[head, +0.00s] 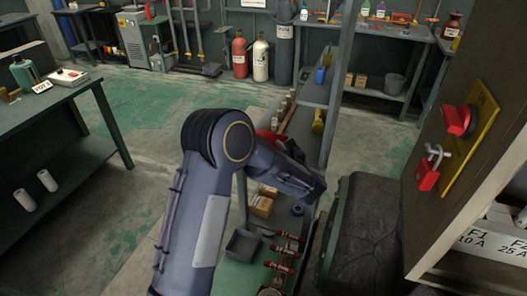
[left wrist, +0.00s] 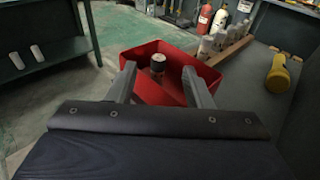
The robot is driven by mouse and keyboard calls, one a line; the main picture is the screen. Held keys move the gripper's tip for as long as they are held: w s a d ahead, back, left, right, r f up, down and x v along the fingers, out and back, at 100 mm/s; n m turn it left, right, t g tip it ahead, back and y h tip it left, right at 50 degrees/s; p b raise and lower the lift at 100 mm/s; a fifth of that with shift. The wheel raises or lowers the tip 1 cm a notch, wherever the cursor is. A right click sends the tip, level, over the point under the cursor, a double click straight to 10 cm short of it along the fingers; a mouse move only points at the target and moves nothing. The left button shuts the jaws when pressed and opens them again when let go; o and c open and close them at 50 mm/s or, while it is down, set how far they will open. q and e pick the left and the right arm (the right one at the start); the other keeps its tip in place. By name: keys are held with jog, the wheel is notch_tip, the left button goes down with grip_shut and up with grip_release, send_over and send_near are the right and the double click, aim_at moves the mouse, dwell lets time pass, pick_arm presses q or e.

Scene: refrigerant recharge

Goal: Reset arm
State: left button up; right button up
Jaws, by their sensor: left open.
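My left arm rises through the middle of the head view and bends right toward a grey shelf unit. My left gripper (left wrist: 158,70) is open in the left wrist view, its two grey fingers apart and nothing clamped between them. In the head view only a small part of the red bin (head: 267,136) shows behind my arm, and the fingers cannot be made out clearly. My right gripper is in neither view.
The shelf (left wrist: 256,88) holds a yellow tool (left wrist: 279,73) and a row of small bottles (left wrist: 222,38). A dark wheel-like object (head: 365,235) and a panel with a red padlock (head: 427,174) stand at right. A workbench (head: 60,110) is at left, with open floor (head: 150,100) between.

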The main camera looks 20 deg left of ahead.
pick_arm(q)
jog(key=shift+s+d, duration=0.15)
jog(key=s+a+r+n+g+h, duration=0.2)
jog(key=s+a+n+g, duration=0.3)
jog(key=s, duration=0.4)
jog(key=s+a+r+n+g+h, duration=0.1)
jog(key=s+a+n+g, duration=0.2)
jog(key=s+a+n, duration=0.35)
jog(key=s+d+n+t+h, duration=0.1)
jog(key=s+d+n+h, duration=0.5)
jog(key=s, duration=0.5)
jog(key=s+d+r+n+t+h, duration=0.1)
jog(key=s+d+n+t+h, duration=0.1)
jog(key=s+d+n+h, duration=0.5)
jog(key=s+d+n, duration=0.3)
jog(key=s, duration=0.1)
jog(key=shift+r, duration=0.3)
